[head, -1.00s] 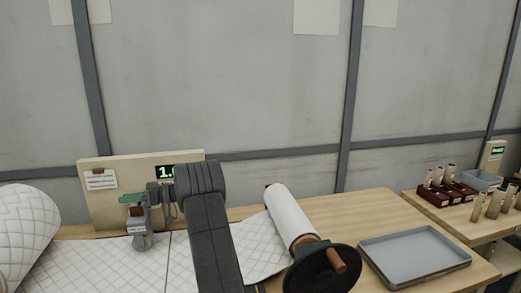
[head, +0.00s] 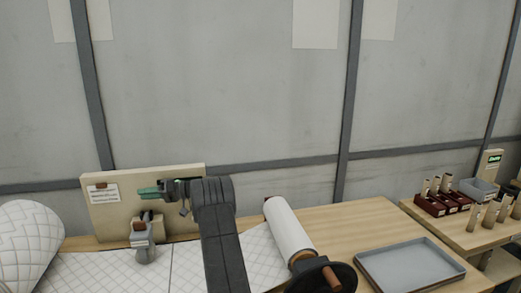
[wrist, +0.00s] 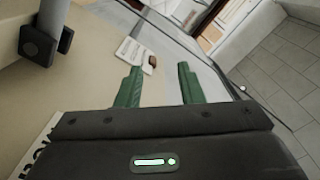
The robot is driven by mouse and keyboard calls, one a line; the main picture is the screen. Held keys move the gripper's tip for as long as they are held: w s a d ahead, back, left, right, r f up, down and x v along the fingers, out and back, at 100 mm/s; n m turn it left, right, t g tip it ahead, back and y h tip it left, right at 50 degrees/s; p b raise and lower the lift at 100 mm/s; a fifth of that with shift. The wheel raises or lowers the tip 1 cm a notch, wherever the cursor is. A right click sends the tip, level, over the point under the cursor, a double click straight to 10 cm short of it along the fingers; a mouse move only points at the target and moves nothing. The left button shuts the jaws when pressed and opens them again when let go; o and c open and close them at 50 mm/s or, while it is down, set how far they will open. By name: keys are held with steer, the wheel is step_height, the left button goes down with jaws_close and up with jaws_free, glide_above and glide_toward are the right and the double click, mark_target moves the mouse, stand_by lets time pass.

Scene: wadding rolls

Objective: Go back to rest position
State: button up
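My gripper (head: 148,191) is in front of the upright beige board at the left back of the bench, in the head view. In the wrist view its two green fingers (wrist: 158,84) stand well apart with nothing between them. My dark arm rises from the bottom middle of the head view and bends left at the top. It covers part of the board and of the quilted sheet.
A beige board (head: 100,217) carries a label card (head: 103,193). A small grey device (head: 143,247) stands before it. Quilted wadding (head: 110,272), a big roll (head: 28,245), a white roll with crank (head: 290,228) and a grey tray (head: 440,277) lie along the bench.

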steer(key=b+v, duration=0.1)
steer(key=v, duration=0.5)
stand_by(0.3)
